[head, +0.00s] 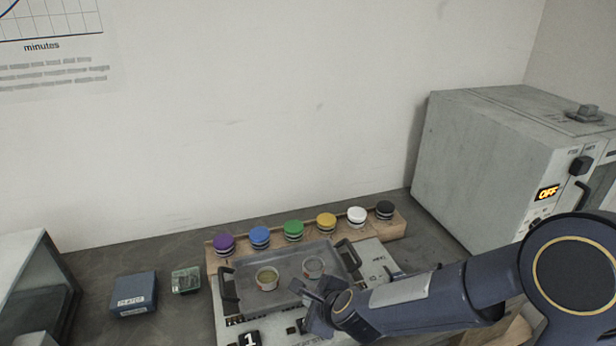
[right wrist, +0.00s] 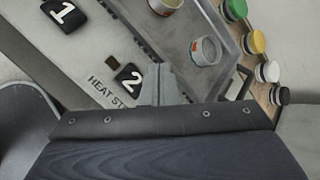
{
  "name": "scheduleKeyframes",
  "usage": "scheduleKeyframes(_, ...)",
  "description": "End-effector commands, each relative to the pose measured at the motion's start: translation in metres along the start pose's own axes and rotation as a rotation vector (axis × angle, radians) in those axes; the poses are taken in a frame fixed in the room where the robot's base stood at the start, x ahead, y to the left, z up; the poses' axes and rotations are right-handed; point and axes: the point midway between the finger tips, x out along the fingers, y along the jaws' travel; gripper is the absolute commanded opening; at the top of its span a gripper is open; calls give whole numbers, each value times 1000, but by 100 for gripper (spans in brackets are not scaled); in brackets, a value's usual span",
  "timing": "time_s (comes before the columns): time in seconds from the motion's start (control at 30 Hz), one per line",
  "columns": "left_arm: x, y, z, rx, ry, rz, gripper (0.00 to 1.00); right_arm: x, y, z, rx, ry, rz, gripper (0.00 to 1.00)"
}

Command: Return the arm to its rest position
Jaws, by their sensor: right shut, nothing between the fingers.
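My right arm (head: 410,306) comes in from the right in the head view. Its gripper (head: 318,302) is shut and empty over the front of the heat station (head: 228,322). In the right wrist view the closed fingers (right wrist: 162,86) show beside the black switch marked 2 (right wrist: 130,77); I cannot tell whether they touch it. The switch marked 1 (head: 249,339) is left of the gripper in the head view. Switch 2 is hidden there by the gripper. My left gripper is not in view.
A grey tray (head: 240,266) with two small round containers (head: 266,279) (head: 314,267) sits on the station. Several coloured-lid jars (head: 293,229) stand in a wooden rack behind. A large oven (head: 490,160) reading OFF is at right. A blue box (head: 134,295) lies left.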

Motion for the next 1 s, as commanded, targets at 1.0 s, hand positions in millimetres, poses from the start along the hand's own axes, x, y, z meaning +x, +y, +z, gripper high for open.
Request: scheduleKeyframes(1.0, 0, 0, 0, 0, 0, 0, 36, -280, 58, -140, -1660, -52, 229, 0)
